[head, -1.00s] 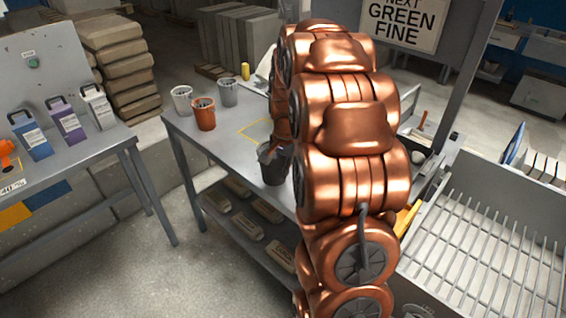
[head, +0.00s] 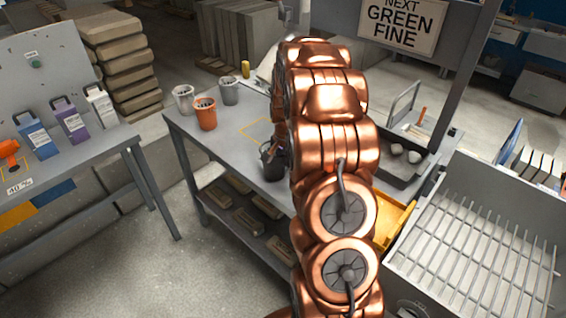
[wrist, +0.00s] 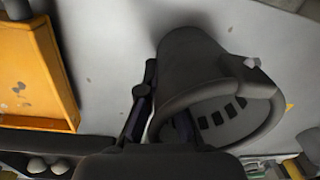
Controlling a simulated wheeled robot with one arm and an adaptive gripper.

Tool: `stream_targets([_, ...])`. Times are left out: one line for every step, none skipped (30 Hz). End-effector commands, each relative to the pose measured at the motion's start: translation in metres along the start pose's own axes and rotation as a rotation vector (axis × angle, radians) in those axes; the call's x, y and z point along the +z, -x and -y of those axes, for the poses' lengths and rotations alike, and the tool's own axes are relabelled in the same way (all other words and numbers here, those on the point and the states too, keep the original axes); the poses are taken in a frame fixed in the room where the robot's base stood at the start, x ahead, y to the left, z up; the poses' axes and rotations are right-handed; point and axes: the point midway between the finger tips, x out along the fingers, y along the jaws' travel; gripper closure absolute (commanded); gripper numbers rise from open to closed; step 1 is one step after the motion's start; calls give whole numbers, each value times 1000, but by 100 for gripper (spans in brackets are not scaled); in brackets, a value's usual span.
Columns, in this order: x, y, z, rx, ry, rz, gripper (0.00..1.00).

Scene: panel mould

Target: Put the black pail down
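The black pail (head: 272,164) shows in the head view at the bench's front part, left of my copper arm. In the wrist view the pail (wrist: 195,60) fills the middle, its open rim facing the lower right and its base end toward the top. My gripper (wrist: 165,105) is at the pail's rim, with one dark finger along the outside wall and one inside, and looks shut on the wall. In the head view my arm hides most of the gripper. I cannot tell whether the pail's base touches the bench (head: 222,145).
An orange pail (head: 205,114) and two grey pails (head: 183,98) (head: 229,91) stand at the bench's left end. A yellow outline (head: 256,130) marks bare bench top behind the black pail. A yellow tray (head: 393,222) and a grey tray (head: 405,165) lie to the right.

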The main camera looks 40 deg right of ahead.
Motion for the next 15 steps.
stream_targets([0, -1, 0, 0, 0, 0, 100])
stream_targets([0, -2, 0, -1, 0, -1, 100])
stream_targets([0, -2, 0, -1, 0, -2, 100])
stream_targets([-1, -2, 0, -2, 0, -2, 100])
stream_targets([-1, -2, 0, -2, 0, -2, 100])
stream_targets([-1, -2, 0, -2, 0, -2, 100])
stream_targets([-1, -2, 0, -2, 0, -3, 100])
stream_targets([-1, -2, 0, -2, 0, -3, 100])
stream_targets([-1, -3, 0, -2, 0, -3, 100])
stream_targets([-1, -4, 0, -2, 0, -3, 100])
stream_targets([-1, -5, 0, -2, 0, -3, 100])
stream_targets([-1, -4, 0, -2, 0, -3, 95])
stream_targets([-1, -4, 0, -2, 0, -3, 92])
stream_targets([-1, -4, 0, -2, 0, -3, 89])
stream_targets([-1, -4, 0, -2, 0, -3, 85])
